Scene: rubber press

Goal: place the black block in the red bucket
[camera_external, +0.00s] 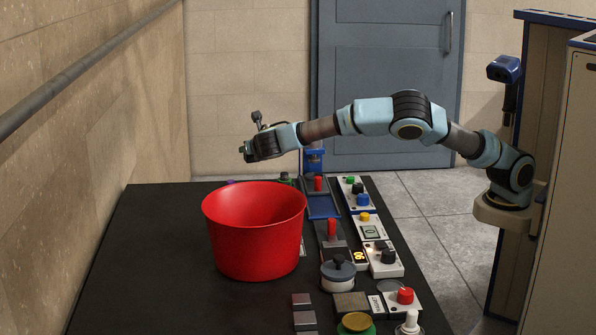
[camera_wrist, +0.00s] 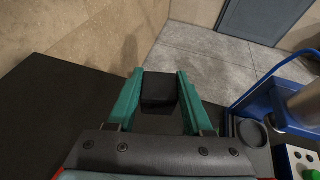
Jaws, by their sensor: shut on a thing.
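In the wrist view, my gripper (camera_wrist: 159,90) has two green fingers shut on the black block (camera_wrist: 160,88), one on each side of it. In the external view, my gripper (camera_external: 246,151) is above the far part of the table, higher than the red bucket (camera_external: 254,236) and beyond its rim. The block is too small and dark there to make out clearly. The red bucket stands upright on the black table at its middle, and its inside is mostly hidden by the near wall.
The black table (camera_external: 150,262) is bare left of the bucket. Right of it are control panels with coloured buttons (camera_external: 380,259), a grey lidded pot (camera_external: 338,273) and a blue device (camera_external: 316,161), which also shows in the wrist view (camera_wrist: 270,108). A stone wall (camera_external: 95,130) runs along the left.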

